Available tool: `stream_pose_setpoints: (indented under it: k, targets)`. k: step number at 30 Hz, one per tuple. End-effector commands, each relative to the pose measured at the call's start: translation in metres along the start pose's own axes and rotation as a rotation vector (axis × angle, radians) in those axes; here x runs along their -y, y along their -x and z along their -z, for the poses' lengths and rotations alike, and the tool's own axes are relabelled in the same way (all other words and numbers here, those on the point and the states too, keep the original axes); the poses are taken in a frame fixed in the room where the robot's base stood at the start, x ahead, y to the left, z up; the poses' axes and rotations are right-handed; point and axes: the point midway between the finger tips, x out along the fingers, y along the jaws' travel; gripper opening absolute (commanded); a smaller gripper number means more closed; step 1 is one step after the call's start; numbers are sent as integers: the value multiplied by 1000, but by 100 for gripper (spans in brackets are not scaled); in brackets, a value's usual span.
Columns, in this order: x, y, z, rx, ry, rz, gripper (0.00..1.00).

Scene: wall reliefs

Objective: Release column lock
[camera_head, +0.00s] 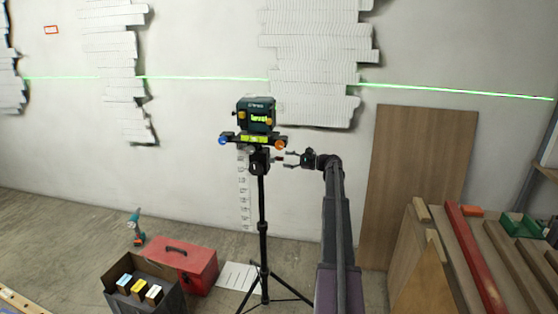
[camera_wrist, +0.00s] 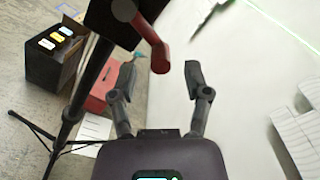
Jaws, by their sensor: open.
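A dark green laser level (camera_head: 256,115) sits on a black tripod (camera_head: 262,215) in front of the wall. The tripod head carries a bar with a blue knob (camera_head: 223,140) and an orange knob (camera_head: 280,144). In the wrist view a red lever (camera_wrist: 159,57) sticks out from the black tripod head (camera_wrist: 110,22). My gripper (camera_head: 289,159) is open and empty, just right of the tripod head. In the wrist view the lever's free end lies near the gap between my fingertips (camera_wrist: 161,74), with a finger to either side. I cannot tell whether they touch.
A red toolbox (camera_head: 182,260) and a dark box (camera_head: 145,292) with several small packs stand on the floor at left, beside a drill (camera_head: 136,228). A wooden panel (camera_head: 418,180) leans on the wall at right, near stacked boards (camera_head: 470,255). Tripod legs spread low.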

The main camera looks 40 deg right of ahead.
Motion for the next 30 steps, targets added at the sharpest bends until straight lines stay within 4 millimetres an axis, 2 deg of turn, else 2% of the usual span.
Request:
stream_pose_setpoints:
  k: [3, 9, 23, 29, 30]
  targets:
    - [0, -17, 0, 0, 0, 0, 62]
    - [0, -35, 0, 0, 0, 0, 62]
    - [0, -40, 0, -1, 0, 2, 62]
    - [0, -40, 0, -1, 0, 2, 3]
    - [1, -40, 0, -1, 0, 2, 0]
